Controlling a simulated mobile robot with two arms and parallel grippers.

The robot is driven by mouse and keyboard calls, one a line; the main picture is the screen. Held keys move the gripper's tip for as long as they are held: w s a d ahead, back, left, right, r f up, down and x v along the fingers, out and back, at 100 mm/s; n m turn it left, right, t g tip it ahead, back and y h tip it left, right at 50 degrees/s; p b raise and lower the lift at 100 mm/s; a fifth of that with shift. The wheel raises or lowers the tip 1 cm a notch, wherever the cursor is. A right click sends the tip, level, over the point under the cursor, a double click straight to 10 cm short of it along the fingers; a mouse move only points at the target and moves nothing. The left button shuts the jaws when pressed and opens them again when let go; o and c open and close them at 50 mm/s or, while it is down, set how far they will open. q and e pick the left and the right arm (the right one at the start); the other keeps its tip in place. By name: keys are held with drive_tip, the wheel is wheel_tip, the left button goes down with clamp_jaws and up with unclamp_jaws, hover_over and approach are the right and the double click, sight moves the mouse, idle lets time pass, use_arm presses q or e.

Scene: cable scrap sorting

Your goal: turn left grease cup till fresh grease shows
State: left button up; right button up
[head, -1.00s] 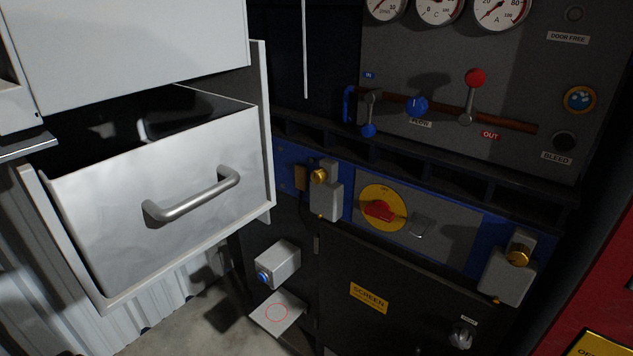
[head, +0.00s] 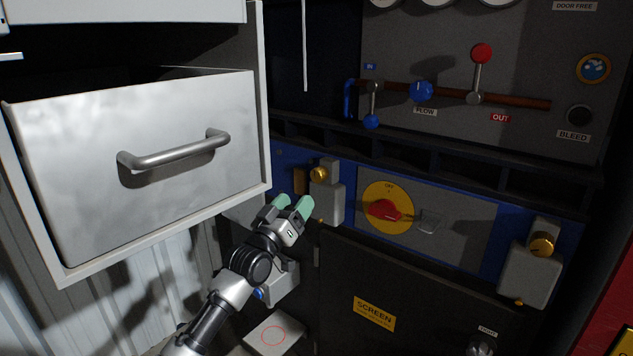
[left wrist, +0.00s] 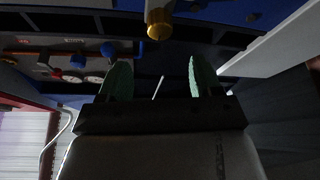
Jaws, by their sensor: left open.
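The left grease cup (head: 319,174) is a small brass cap on a grey block (head: 327,202), on the blue panel left of the red rotary switch. The cup also shows in the left wrist view (left wrist: 158,26), beyond the fingers and near the top edge. My left gripper (head: 293,203) has green fingertips and is open and empty, a little below and left of the cup, apart from it. In the left wrist view the two fingers (left wrist: 160,80) stand wide apart. The right grease cup (head: 541,244) sits on a similar grey block. My right gripper is not in view.
An open white drawer (head: 90,190) with a bar handle juts out left of my left gripper. The red switch on its yellow disc (head: 388,208) is to the right. A dark ledge (head: 430,160) runs above, with levers over it. A grey box (head: 282,284) sits behind my arm.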

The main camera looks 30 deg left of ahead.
sight(315, 177)
use_arm(q)
drive_tip(key=p+x, duration=0.1)
drive_tip(key=x, duration=0.8)
drive_tip(key=shift+w, duration=0.2)
drive_tip(key=shift+w+r, duration=0.1)
drive_tip(key=shift+w, duration=0.4)
drive_tip(key=shift+c, duration=0.5)
